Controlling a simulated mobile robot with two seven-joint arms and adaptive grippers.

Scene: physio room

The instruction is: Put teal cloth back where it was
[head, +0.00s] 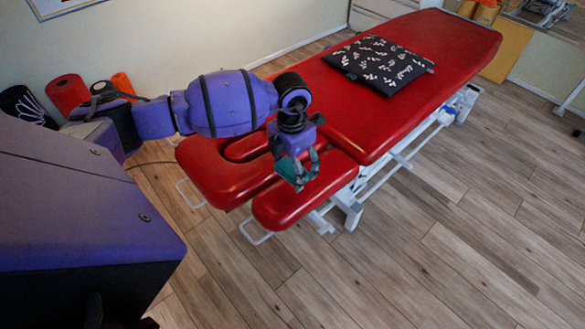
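The teal cloth (288,169) is a small dark teal patch at the fingertips of my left gripper (301,181). The gripper points down over the near end of the red treatment table (440,45), above its front padded section. The fingers look closed on the cloth, and they hide part of it. I cannot tell whether the cloth touches the red padding below. My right gripper is not in view.
A black cushion with a white leaf pattern (378,64) lies on the table's far part. The wooden floor (450,240) at right is clear.

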